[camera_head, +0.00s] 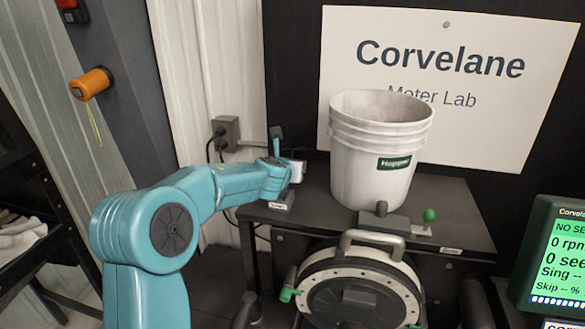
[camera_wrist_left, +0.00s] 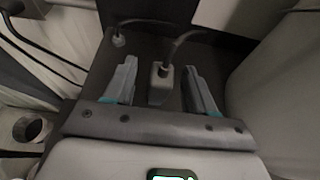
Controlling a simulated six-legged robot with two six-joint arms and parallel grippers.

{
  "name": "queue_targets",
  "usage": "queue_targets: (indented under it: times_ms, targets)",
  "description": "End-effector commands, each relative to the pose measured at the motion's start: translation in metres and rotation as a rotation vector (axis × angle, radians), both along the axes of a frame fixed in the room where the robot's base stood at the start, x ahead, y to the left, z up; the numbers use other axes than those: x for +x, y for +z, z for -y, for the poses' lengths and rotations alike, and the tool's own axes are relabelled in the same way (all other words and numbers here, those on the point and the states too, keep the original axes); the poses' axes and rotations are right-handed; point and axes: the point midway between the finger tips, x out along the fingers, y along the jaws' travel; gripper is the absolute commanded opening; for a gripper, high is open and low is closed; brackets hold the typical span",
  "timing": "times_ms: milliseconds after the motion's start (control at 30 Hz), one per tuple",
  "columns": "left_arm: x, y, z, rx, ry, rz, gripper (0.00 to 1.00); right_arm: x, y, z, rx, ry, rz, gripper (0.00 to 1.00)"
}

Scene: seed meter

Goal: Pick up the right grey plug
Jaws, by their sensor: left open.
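My left gripper (camera_head: 287,158) is at the left rear of the dark bench in the head view. In the left wrist view its two fingers (camera_wrist_left: 160,66) are open. A grey plug (camera_wrist_left: 161,86) with a grey cord stands between the fingers, with a visible gap on each side. A second, smaller-looking grey plug (camera_wrist_left: 118,40) with a cord is farther off to the left, outside the fingers. In the head view I cannot make out the plugs clearly around the gripper. My right gripper is not in view.
A white bucket (camera_head: 372,165) marked Hopper stands on the bench (camera_head: 462,215), right of my left gripper. A round meter (camera_head: 355,290) with a handle is in front. A wall outlet (camera_head: 226,130) with a black cord is behind. A screen (camera_head: 555,250) is at right.

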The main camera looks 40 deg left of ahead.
Motion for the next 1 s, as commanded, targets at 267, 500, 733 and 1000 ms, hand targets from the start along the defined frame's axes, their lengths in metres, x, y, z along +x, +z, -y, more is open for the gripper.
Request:
queue_targets:
  times_ms: [267,500,733,1000]
  targets:
    - [0.012,-0.005,-0.005,-0.001,-0.001,0.002,0.55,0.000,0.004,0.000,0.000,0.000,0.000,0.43]
    - [0.012,-0.005,-0.005,-0.001,-0.001,0.002,0.03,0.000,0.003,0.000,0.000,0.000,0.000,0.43]
    - [0.012,-0.005,-0.005,-0.001,-0.001,0.002,0.00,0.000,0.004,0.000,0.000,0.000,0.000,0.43]
    - [0.012,0.014,-0.005,0.000,-0.001,0.003,0.00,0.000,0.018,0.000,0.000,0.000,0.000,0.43]
